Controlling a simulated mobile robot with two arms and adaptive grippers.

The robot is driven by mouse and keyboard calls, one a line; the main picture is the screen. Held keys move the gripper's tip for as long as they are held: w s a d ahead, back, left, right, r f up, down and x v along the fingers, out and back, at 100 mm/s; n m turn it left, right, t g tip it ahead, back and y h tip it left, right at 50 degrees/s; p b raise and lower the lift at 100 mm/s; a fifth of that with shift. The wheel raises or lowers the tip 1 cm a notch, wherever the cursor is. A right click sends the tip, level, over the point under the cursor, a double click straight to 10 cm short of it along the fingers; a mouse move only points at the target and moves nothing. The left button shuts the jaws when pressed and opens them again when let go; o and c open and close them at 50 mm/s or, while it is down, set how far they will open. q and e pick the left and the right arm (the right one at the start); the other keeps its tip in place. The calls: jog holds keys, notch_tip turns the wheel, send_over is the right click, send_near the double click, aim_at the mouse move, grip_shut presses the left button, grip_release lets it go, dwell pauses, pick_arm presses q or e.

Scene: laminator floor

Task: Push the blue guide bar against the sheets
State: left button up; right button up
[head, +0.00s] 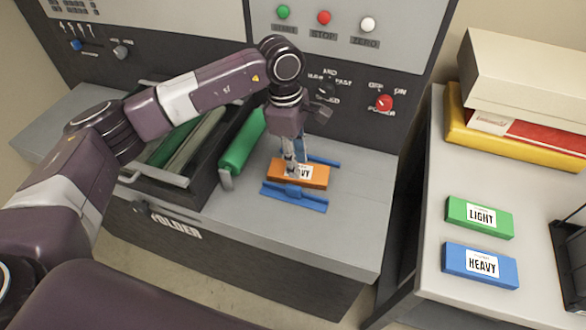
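An orange pack (314,177) with a white label, partly covered and ending in "AVY", lies on the grey machine top. A blue guide bar (295,197) lies along its near side, very close to it; I cannot tell whether they touch. Another blue bar (323,160) shows at its far side, partly hidden. My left gripper (292,170) points down over the left part of the orange pack and covers some of its label. Its fingers look close together, but their opening is unclear, as is any contact with the pack or bar. My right gripper is out of view.
A green roller (241,142) and a dark roller tray (205,183) stand left of the pack. The control panel (345,60) rises behind. On the right table (428,215) lie a green LIGHT pack (461,212) and a blue HEAVY pack (455,256). The grey top right of the bars is clear.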

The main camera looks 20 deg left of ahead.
aim_at(294, 186)
pick_arm(q)
jog(key=shift+s+a+y+p, duration=0.1)
jog(key=shift+s+y+p, duration=0.1)
jog(key=shift+y+p, duration=0.55)
jog(key=shift+s+a+f+p, duration=0.1)
jog(key=shift+a+f+p, duration=0.1)
jog(key=shift+f+p, duration=0.25)
notch_tip(294, 186, down, 7)
jog(key=p, duration=0.2)
jog(key=shift+p, duration=0.3)
jog(key=shift+f, duration=0.5)
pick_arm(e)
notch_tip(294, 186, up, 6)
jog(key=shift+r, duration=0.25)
pick_arm(q)
jog(key=shift+c, duration=0.4)
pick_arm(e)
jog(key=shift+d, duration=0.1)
pick_arm(q)
grip_shut()
